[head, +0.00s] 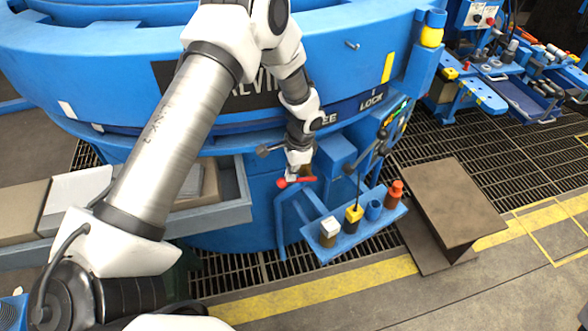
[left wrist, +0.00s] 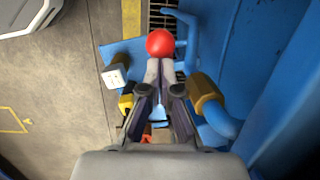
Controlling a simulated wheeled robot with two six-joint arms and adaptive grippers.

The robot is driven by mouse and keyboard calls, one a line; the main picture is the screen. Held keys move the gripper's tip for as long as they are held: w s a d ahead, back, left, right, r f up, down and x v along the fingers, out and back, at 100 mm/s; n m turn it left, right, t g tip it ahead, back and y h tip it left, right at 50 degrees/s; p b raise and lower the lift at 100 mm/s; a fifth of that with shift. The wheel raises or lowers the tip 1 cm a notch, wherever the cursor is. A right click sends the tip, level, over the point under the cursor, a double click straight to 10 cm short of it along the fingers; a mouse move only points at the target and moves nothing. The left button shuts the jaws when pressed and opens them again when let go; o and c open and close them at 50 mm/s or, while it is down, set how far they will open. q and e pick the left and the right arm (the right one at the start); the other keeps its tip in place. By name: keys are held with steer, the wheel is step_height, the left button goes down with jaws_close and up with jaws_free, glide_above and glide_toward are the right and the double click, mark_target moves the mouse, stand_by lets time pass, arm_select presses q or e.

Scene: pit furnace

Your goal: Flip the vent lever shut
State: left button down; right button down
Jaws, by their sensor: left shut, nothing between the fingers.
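The vent lever shows as a red handle (head: 297,181) on the front of the blue furnace in the head view. In the left wrist view its end is a round red knob (left wrist: 160,42), just past my fingertips. A brass fitting (left wrist: 205,92) on a blue pipe stands right of the fingers there. My left gripper (head: 294,174) points down at the red handle, and its fingers (left wrist: 160,70) are shut and empty. I cannot tell whether the fingertips touch the knob. My right gripper is not in view.
A blue shelf (head: 345,246) with several small items, one orange-red (head: 396,190), stands in front of the furnace (head: 90,60). A brown stand (head: 450,200) is right of it. A grey tray (head: 225,212) with blocks is left. A workbench (head: 500,75) is far right.

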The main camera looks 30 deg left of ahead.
mark_target(284, 180)
arm_select(q)
steer(key=shift+s+a+f+t+h, duration=0.25)
steer(key=shift+s+f+t+h, duration=0.15)
steer(key=shift+s+f+t, duration=0.1)
steer(key=shift+s+a+f, duration=0.2)
steer(key=shift+s+f, duration=0.05)
steer(key=shift+f, duration=0.3)
steer(key=shift+s+a+f, duration=0.15)
steer(key=shift+s+f, duration=0.05)
steer(key=shift+f, duration=0.35)
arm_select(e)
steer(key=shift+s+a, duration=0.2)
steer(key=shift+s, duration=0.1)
